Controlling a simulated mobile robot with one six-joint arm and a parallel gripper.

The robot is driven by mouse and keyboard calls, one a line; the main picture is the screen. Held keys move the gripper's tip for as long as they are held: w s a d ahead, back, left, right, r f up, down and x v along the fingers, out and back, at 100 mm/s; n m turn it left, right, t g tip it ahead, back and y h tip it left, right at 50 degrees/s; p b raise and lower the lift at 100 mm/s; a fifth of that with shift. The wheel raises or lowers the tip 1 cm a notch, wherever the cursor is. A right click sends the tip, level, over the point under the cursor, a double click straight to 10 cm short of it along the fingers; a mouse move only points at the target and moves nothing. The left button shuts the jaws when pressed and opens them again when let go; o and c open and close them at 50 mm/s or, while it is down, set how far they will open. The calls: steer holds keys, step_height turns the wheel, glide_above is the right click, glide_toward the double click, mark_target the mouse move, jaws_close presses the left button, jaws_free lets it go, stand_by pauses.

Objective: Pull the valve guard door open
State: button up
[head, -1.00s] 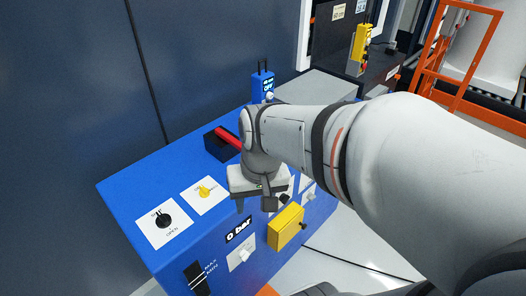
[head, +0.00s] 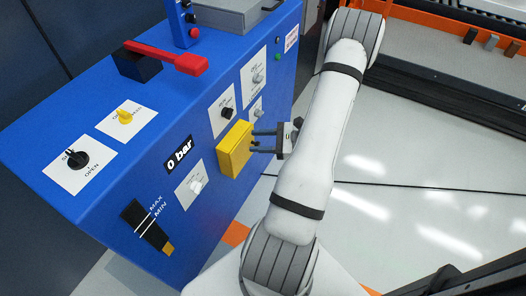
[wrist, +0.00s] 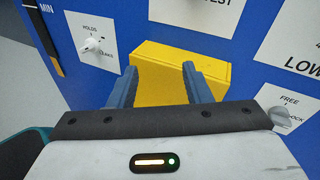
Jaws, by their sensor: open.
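The valve guard door appears to be the yellow box-shaped cover (head: 236,150) on the front of the blue console. It looks shut against the panel. In the wrist view the yellow cover (wrist: 168,75) fills the space ahead of and between my fingers. My gripper (head: 253,141) is open in front of the cover's right part, with one finger above the other in the head view. In the wrist view my gripper (wrist: 160,72) shows its two blue-grey fingers apart. I cannot tell whether the fingertips touch the cover. No handle is clearly visible between them.
A white knob (head: 195,186) sits left of the cover, and a black knob (head: 227,113) sits above it. A red lever (head: 175,58) lies on the console top beside a blue post (head: 184,22). The floor (head: 400,150) right of my arm is mostly clear.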

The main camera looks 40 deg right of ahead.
mark_target(259, 144)
steer(key=s+d+f+m+t+h+b, duration=0.25)
steer(key=d+f+m+t+h, duration=0.2)
steer(key=d+f+m, duration=0.35)
steer(key=w+a+f+n, duration=0.1)
steer(key=w+a, duration=0.2)
steer(key=w, duration=0.3)
steer(key=shift+w+a+f+n+b, duration=0.15)
steer(key=shift+a+f+n+b, duration=0.15)
steer(key=shift+a+b, duration=0.1)
jaws_close()
